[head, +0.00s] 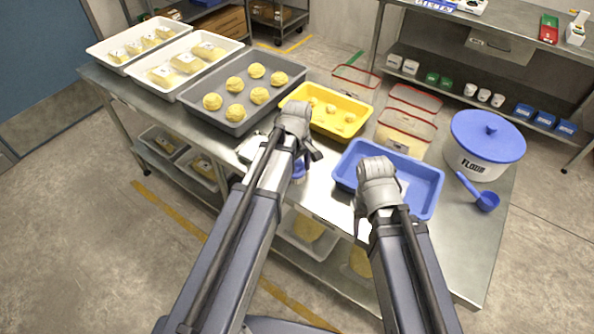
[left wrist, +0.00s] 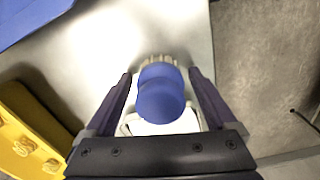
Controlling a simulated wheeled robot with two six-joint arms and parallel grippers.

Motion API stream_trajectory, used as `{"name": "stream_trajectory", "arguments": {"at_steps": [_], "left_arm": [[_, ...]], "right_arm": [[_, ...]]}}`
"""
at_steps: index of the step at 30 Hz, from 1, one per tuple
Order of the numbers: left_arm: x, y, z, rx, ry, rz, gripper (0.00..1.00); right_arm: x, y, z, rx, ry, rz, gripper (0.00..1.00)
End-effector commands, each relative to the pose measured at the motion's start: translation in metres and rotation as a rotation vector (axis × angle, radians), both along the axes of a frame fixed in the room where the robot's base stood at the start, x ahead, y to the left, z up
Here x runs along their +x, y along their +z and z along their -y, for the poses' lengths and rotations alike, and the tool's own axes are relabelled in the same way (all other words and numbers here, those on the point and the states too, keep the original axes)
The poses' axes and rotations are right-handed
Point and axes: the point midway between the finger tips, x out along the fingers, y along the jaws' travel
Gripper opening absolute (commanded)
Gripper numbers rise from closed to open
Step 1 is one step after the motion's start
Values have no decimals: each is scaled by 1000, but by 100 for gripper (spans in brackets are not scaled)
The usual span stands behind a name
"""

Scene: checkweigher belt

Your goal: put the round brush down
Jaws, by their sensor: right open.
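The round brush has a blue rounded body and pale bristles. In the left wrist view the brush (left wrist: 160,98) is between the two fingers, bristles pointing away from the camera. In the head view a bit of the blue brush (head: 299,171) shows below my left gripper (head: 304,155), near the steel table's front edge; the arm hides most of it. My left gripper (left wrist: 160,76) is shut on the brush. Whether the bristles touch the table is unclear. My right gripper (head: 368,225) is open, over the near side of the blue tray (head: 427,206); its fingers are mostly hidden.
A yellow tray (head: 363,97) with dough pieces stands behind my left gripper. A grey tray (head: 190,98) of dough balls is to the left. A flour tub (head: 478,160) and blue scoop (head: 486,201) stand at the right. Bare steel tabletop (head: 320,187) lies between the left gripper and blue tray.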

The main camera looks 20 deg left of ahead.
Motion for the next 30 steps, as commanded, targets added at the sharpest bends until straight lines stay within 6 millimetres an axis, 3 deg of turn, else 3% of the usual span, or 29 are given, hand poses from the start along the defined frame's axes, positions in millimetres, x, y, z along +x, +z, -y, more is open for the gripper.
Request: {"name": "stream_trajectory", "arguments": {"at_steps": [14, 20, 30], "left_arm": [[0, 7, 0, 0, 0, 0, 95], [0, 25, 0, 0, 0, 0, 95], [0, 75, 0, 0, 0, 0, 95]], "right_arm": [[0, 7, 0, 0, 0, 0, 50], [0, 25, 0, 0, 0, 0, 50], [0, 75, 0, 0, 0, 0, 50]]}}
